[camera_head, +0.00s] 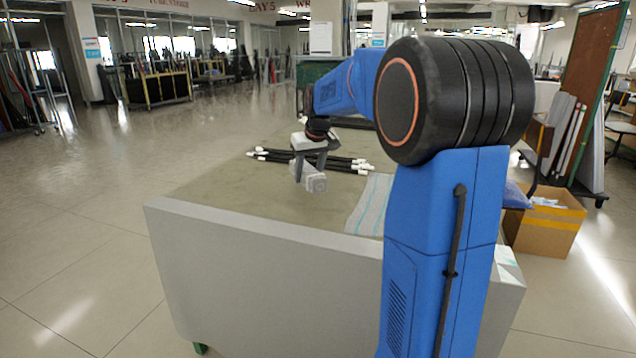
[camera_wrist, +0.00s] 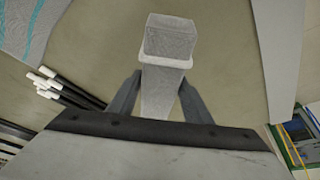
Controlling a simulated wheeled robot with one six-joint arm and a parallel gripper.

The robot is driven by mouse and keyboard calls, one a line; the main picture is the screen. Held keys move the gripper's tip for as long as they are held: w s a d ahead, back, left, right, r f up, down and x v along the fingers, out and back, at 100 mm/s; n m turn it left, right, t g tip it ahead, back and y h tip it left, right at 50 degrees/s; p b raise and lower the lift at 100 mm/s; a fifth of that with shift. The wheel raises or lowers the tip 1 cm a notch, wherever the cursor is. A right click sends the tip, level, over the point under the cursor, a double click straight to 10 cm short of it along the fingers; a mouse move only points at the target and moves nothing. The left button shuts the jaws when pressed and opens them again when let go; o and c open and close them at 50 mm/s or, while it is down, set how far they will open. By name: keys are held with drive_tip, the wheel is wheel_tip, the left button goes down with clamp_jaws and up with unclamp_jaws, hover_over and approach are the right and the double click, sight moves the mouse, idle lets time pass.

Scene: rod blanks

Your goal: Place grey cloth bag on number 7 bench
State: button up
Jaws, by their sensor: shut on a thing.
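My gripper (camera_head: 308,172) is over the bench (camera_head: 225,197), which has a drab olive top and a grey front panel. It is shut on a small grey block-shaped bag (camera_head: 316,184). In the wrist view the grey cloth bag (camera_wrist: 170,42) sticks out past the two dark fingers of my gripper (camera_wrist: 161,80), one finger on each side. The bag is over or on bare bench top; I cannot tell whether it touches. No number 7 is readable on this bench.
Several black rods with white ends (camera_head: 345,163) lie on the bench just behind my gripper. A pale striped cloth (camera_head: 371,204) lies to its right. A cardboard box (camera_head: 547,222) stands on the floor at right. Bare bench top is free at left.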

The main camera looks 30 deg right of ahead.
sight(313, 172)
drive_tip(key=shift+f, duration=3)
drive_tip(key=shift+f, duration=0.1)
drive_tip(key=o, duration=1.1)
drive_tip(key=v, duration=1.1)
drive_tip(key=shift+s+r, duration=0.35)
drive_tip(key=shift+r, duration=0.2)
